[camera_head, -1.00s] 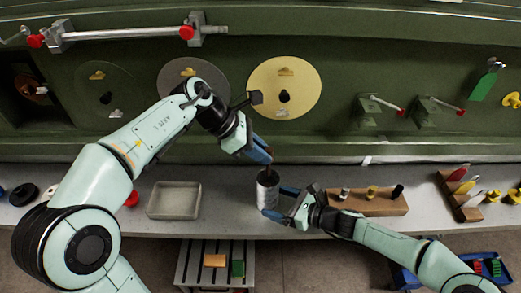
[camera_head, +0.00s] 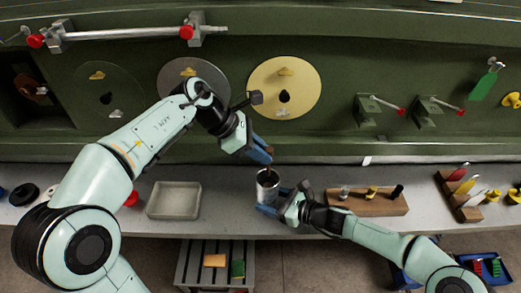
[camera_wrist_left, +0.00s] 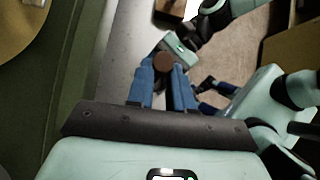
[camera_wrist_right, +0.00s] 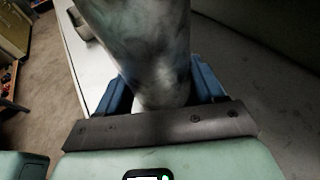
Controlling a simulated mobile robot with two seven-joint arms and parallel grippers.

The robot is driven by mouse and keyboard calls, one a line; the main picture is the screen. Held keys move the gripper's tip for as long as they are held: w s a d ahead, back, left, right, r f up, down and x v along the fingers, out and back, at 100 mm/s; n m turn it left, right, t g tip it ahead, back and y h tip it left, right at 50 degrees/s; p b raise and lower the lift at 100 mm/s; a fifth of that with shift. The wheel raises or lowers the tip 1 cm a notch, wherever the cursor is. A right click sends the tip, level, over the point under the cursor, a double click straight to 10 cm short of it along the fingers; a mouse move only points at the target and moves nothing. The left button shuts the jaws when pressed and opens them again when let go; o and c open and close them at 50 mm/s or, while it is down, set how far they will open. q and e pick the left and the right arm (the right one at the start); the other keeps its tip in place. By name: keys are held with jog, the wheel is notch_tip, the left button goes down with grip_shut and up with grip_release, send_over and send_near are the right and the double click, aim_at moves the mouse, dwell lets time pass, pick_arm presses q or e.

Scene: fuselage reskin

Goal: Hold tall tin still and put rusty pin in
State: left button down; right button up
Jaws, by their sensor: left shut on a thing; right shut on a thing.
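The tall tin (camera_head: 267,192) is a grey metal cylinder above the front part of the bench, its open top facing up; it fills the upper middle of the right wrist view (camera_wrist_right: 145,45). My right gripper (camera_head: 270,208) is shut on the tin, low on its side. The rusty pin (camera_wrist_left: 163,62) is a brown round-ended piece between the blue fingertips of my left gripper (camera_wrist_left: 164,75), which is shut on it. In the head view the left gripper (camera_head: 262,157) is just above the tin's mouth. How far the pin's lower end reaches into the tin is hidden.
A shallow grey tray (camera_head: 174,200) is left of the tin. A wooden block (camera_head: 370,204) with several upright pins stands to the right, and another wooden rack (camera_head: 458,198) is farther right. The green fuselage wall with round discs rises behind the bench.

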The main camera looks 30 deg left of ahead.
pick_arm(q)
jog(key=shift+f, duration=0.1)
dwell(0.4)
jog(key=shift+s+f, duration=0.1)
jog(key=shift+f, duration=2.4)
jog(key=c, duration=0.9)
grip_release()
jog(key=shift+r, duration=0.15)
jog(key=shift+r, duration=4)
pick_arm(e)
jog(key=o, duration=0.9)
